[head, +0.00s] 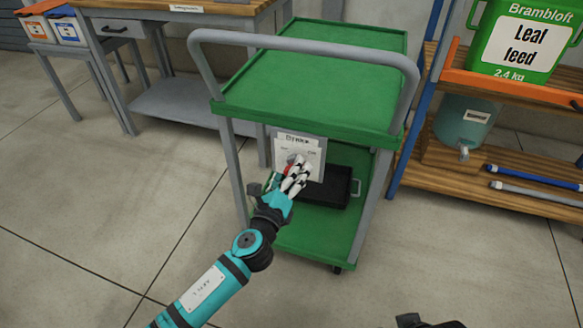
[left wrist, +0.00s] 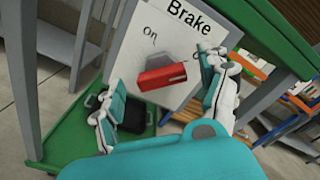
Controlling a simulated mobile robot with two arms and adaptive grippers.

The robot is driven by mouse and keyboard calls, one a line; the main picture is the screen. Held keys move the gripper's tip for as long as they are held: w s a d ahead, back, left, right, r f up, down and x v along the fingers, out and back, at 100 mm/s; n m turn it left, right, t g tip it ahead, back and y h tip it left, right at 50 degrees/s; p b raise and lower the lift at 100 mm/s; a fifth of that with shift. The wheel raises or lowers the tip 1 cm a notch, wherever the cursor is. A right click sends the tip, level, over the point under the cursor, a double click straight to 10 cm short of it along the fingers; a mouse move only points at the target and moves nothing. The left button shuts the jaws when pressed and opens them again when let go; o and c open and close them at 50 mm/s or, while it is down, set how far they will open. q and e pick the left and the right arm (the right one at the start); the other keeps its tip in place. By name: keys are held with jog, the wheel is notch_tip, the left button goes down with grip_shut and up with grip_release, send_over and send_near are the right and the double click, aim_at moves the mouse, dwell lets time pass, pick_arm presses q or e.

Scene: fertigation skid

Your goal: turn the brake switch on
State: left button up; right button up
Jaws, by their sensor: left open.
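The brake switch has a red handle on a grey base and is mounted on a white panel headed "Brake" on the green cart. In the left wrist view the red handle (left wrist: 162,77) shows whole, with "On" printed above and left of it. In the head view a little red of the brake switch (head: 291,158) shows behind my fingers. My left gripper (head: 296,176) is open in front of the panel (head: 312,150). Its fingers (left wrist: 163,88) stand on either side of the handle, apart from it. The right finger hides the panel's right part.
The green cart (head: 330,75) has a grey push handle above the panel and a black tray (head: 330,188) on its lower shelf. A wooden shelf rack (head: 480,170) stands close on the right, a workbench (head: 170,12) behind left. Floor is clear in front.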

pick_arm(q)
jog(key=shift+x, duration=1.25)
pick_arm(e)
jog(key=shift+s+r, duration=0.1)
jog(key=shift+r, duration=0.1)
pick_arm(q)
jog(key=c, duration=1.2)
